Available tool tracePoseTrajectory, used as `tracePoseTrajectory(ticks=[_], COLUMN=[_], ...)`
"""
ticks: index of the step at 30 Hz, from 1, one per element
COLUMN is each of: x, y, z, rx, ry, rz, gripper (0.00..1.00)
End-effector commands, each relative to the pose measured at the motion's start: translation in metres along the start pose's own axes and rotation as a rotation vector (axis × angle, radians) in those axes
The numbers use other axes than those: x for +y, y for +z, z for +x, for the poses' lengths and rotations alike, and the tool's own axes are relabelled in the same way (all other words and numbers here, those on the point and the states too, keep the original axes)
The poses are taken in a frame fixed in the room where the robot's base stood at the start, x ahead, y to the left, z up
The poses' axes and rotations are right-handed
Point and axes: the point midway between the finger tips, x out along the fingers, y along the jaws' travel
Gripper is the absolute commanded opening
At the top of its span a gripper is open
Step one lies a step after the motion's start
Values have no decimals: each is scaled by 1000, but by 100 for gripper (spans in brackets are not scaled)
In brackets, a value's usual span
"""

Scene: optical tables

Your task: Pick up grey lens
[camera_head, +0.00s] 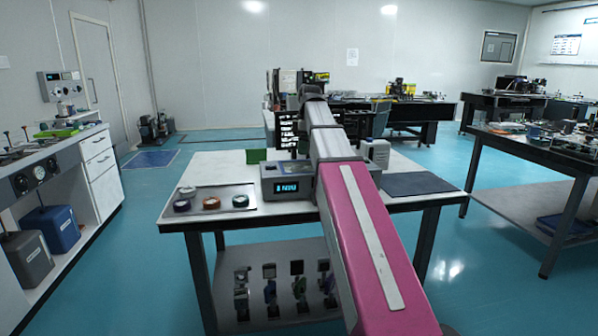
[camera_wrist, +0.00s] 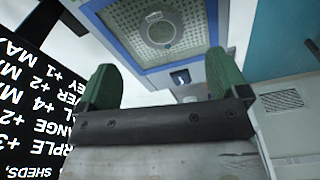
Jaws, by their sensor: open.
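The grey lens (camera_head: 240,201) appears to be the grey disc at the right end of a front row on a flat tray (camera_head: 222,190), on the left of the near table. An orange-red disc (camera_head: 211,203) and a purple disc (camera_head: 181,205) lie to its left. My gripper (camera_wrist: 163,78) shows in the wrist view with two green fingers wide apart and nothing between them. In the head view my arm reaches over the table, right of the tray, and hides the gripper. I cannot make out the grey lens in the wrist view.
White discs (camera_head: 187,191) lie at the tray's back left. A box with a lit display (camera_head: 288,187) stands right of the tray. A black board with white text (camera_wrist: 30,100) is close on the wrist view's left. A dark mat (camera_head: 415,184) lies at the table's right.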

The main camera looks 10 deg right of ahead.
Motion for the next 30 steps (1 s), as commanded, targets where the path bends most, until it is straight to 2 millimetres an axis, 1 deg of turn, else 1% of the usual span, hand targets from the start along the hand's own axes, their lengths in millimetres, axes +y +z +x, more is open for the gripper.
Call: tracePoseTrajectory(ticks=[1,3,6,11,21,24,29,30], x=[-1,-1,0,-1,-2,-2,-1,-1], y=[0,0,0,-1,-4,-4,-4,-4], z=[9,18,26,34,76,79,79,79], rx=[0,0,0,1,1,1,1,1], ry=[-1,-1,0,1,0,1,2,2], rz=[0,0,0,-1,-1,-1,-1,-1], gripper=[92,92,92,92,92,92,92,83])
